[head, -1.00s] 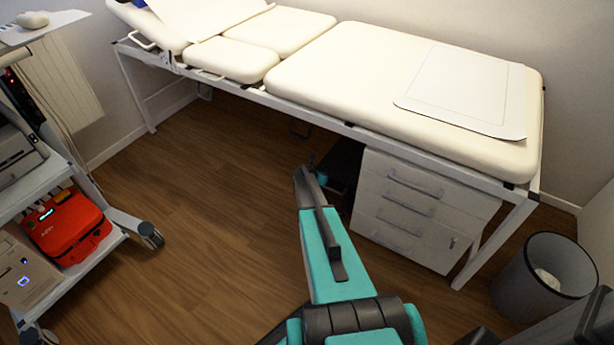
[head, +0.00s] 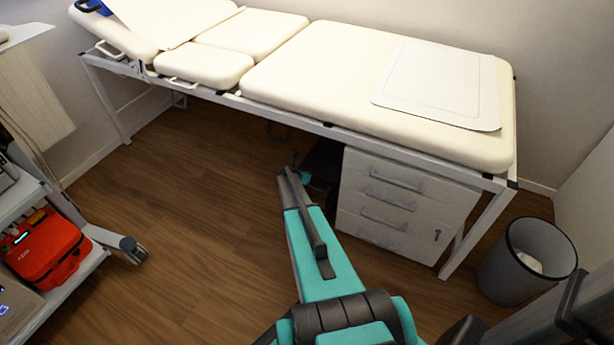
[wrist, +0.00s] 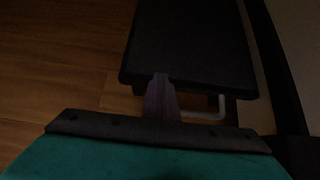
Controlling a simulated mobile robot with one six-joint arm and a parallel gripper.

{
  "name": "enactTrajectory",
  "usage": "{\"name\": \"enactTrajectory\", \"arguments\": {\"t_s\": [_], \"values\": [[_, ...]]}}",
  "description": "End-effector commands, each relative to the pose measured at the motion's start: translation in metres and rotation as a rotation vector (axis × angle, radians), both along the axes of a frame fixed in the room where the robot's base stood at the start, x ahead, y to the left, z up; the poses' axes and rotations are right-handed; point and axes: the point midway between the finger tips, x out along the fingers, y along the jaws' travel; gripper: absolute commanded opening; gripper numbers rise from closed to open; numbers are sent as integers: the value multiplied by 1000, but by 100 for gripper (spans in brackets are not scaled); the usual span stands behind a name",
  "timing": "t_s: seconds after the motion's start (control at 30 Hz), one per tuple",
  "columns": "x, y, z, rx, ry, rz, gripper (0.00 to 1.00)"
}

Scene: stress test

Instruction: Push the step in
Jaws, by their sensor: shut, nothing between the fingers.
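The step is a dark, flat-topped slab. In the head view a little of the step (head: 323,160) shows under the bed, left of the drawer cabinet, mostly in shadow. In the wrist view the step (wrist: 190,45) fills the upper middle, with a pale bent metal bar below its near right corner. My gripper (wrist: 161,82) is shut and empty, its tip overlapping the step's near edge in that view. I cannot tell whether it touches. In the head view my gripper (head: 291,172) is at the step's left, low near the floor.
The cream examination bed (head: 370,82) stands above on a white frame. A white drawer cabinet (head: 405,205) is right of the step. A grey bin (head: 525,262) is at right, and a trolley (head: 70,285) with a red case is at left. Brown floor (head: 190,210) is open between.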

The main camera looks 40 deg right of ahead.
Motion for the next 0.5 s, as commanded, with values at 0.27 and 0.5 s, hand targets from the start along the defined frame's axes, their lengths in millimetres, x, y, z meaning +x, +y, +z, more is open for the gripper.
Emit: {"name": "enactTrajectory", "arguments": {"t_s": [0.27, 0.5], "values": [[-12, 37, -1, 7, 7, -6, 0], [-20, 58, 20, 8, 7, -6, 0]]}}
